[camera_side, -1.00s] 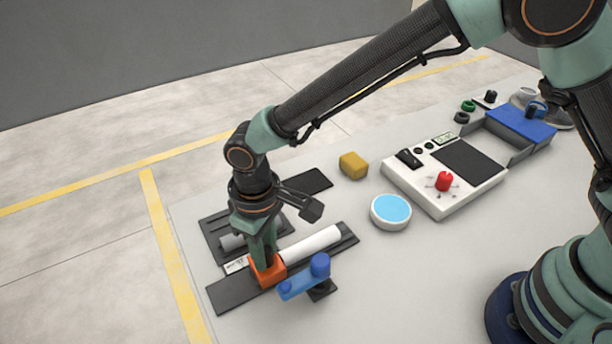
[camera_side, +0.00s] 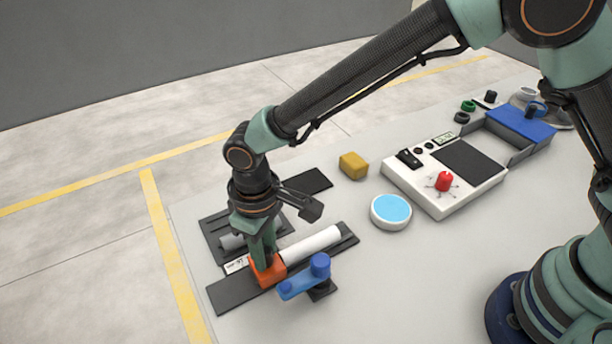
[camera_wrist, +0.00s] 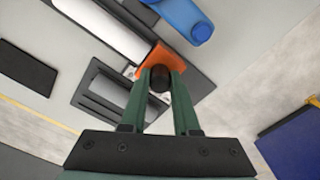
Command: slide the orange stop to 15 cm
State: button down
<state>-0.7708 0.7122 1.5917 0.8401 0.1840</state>
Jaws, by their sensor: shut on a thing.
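The orange stop (camera_side: 268,271) sits on the long dark rail (camera_side: 232,294), against or close to the near end of the white pipe (camera_side: 311,243). My gripper (camera_side: 265,256) reaches down onto the stop and is shut on it. In the wrist view the green fingers of my gripper (camera_wrist: 160,78) close around a dark knob (camera_wrist: 159,78) on the orange stop (camera_wrist: 163,57). The white pipe (camera_wrist: 103,25) lies beyond the stop there. A small white label or readout (camera_side: 237,265) shows beside the rail, too small to read. My fingers partly hide the stop.
A blue lever (camera_side: 304,280) stands close on the near side of the rail. A dark tray with a grey pipe (camera_side: 232,242) lies behind. A yellow block (camera_side: 353,165), a blue-topped round dish (camera_side: 391,210) and a white control box (camera_side: 425,194) stand farther right.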

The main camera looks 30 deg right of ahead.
jog(key=shift+a+r, duration=0.1)
jog(key=shift+a, duration=3.3)
jog(key=c, duration=0.7)
grip_release()
jog(key=shift+o, duration=0.2)
jog(key=shift+d, duration=0.1)
jog(key=shift+r, duration=0.1)
notch_tip(320, 180, up, 12)
